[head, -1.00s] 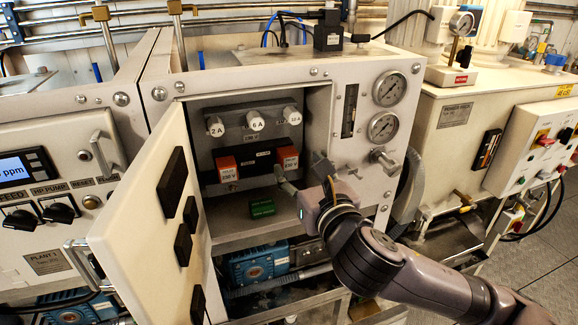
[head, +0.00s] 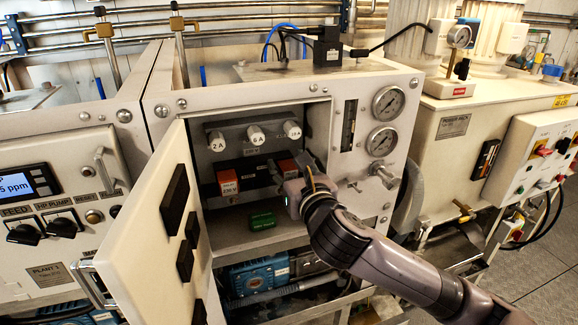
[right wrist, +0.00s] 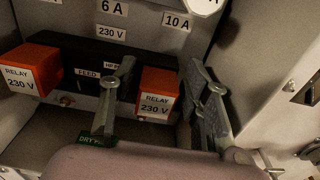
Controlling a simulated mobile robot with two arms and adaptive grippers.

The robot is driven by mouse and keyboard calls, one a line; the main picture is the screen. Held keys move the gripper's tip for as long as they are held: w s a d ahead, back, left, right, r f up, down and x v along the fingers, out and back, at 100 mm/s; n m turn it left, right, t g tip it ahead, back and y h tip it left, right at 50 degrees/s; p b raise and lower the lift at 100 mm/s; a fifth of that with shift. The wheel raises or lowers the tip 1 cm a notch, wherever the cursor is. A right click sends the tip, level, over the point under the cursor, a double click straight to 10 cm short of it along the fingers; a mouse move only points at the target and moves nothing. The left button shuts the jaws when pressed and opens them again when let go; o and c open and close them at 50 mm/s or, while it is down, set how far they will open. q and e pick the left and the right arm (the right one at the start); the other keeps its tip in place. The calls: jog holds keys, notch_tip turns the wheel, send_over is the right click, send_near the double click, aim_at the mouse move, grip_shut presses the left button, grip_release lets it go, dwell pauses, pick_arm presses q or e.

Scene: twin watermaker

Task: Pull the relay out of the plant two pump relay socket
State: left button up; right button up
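My right gripper (head: 289,170) reaches into the open cabinet from the right. In the right wrist view its open fingers (right wrist: 160,72) stand on either side of the right-hand orange relay (right wrist: 158,82), marked RELAY 230 V. That relay sits beside a black block (right wrist: 75,58); a label partly reading HP is next to it, cut off by a finger. I cannot tell if either finger touches it. In the head view this relay (head: 286,165) is partly covered by the gripper. A second orange relay (head: 228,184) sits at the left, near the FEED label. My left gripper is not in view.
The open cabinet door (head: 150,235) stands to the left of the opening. Fuse knobs (head: 256,136) are above the relays. A green block (head: 262,220) lies on the cabinet floor below. The right cabinet wall (right wrist: 245,60) is close beside the right finger.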

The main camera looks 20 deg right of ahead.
aim_at(291, 171)
grip_shut()
dwell(0.8)
jog(key=shift+s+d+p, duration=0.1)
jog(key=shift+s+p, duration=0.65)
jog(key=shift+s, duration=2.15)
